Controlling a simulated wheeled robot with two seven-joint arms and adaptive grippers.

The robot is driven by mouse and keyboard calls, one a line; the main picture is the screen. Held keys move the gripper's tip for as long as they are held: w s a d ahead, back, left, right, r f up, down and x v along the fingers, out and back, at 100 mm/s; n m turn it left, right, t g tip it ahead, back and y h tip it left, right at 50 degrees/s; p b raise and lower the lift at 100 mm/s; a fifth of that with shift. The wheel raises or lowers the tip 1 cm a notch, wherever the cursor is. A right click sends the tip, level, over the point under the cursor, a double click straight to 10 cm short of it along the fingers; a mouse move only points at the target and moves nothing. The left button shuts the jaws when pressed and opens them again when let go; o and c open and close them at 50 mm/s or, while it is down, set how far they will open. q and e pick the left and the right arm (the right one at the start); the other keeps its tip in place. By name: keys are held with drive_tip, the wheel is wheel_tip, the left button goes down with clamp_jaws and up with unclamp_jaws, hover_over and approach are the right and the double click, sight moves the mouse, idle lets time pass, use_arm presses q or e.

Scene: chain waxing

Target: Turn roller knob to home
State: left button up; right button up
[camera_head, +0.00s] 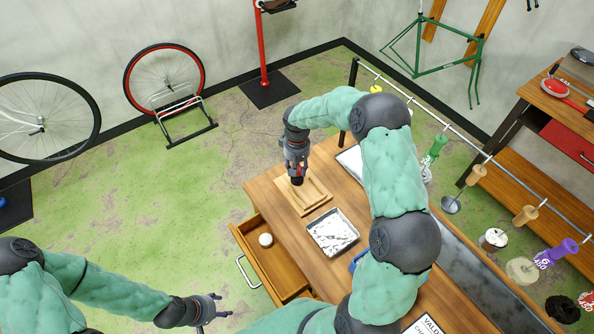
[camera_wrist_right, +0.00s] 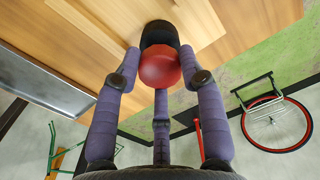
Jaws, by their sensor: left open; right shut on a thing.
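The roller knob (camera_wrist_right: 159,70) shows in the right wrist view as a red rounded cap on a dark base, next to wooden boards. My right gripper (camera_wrist_right: 161,80) is shut on the knob, with its purple padded fingers around it. In the head view my right gripper (camera_head: 297,179) points down at the wooden board (camera_head: 313,201) on the bench; it hides the knob there. No home mark can be made out. My left gripper (camera_head: 222,308) is open and empty at the lower left, left of the bench drawer.
The wooden bench (camera_head: 360,222) holds a metal tray (camera_head: 333,233) beside the board. An open drawer (camera_head: 262,270) juts out at the left with a white round item (camera_head: 265,240) in it. A rail (camera_head: 457,133) with hanging items runs along the bench's right side.

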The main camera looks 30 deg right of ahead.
drive_tip(key=m+b, duration=0.1)
drive_tip(key=m, duration=0.2)
drive_tip(key=shift+f+m+b, duration=0.2)
drive_tip(key=shift+m+b, duration=0.1)
drive_tip(key=shift+b, duration=0.1)
drive_tip(key=shift+s+m+b, duration=0.1)
drive_tip(key=shift+m+b, duration=0.55)
drive_tip(key=shift+m, duration=1.05)
drive_tip(key=shift+r, duration=0.1)
drive_tip(key=o, duration=1.1)
drive_tip(key=shift+o, duration=0.2)
drive_tip(key=shift+r, duration=0.1)
wheel_tip(320, 180, up, 12)
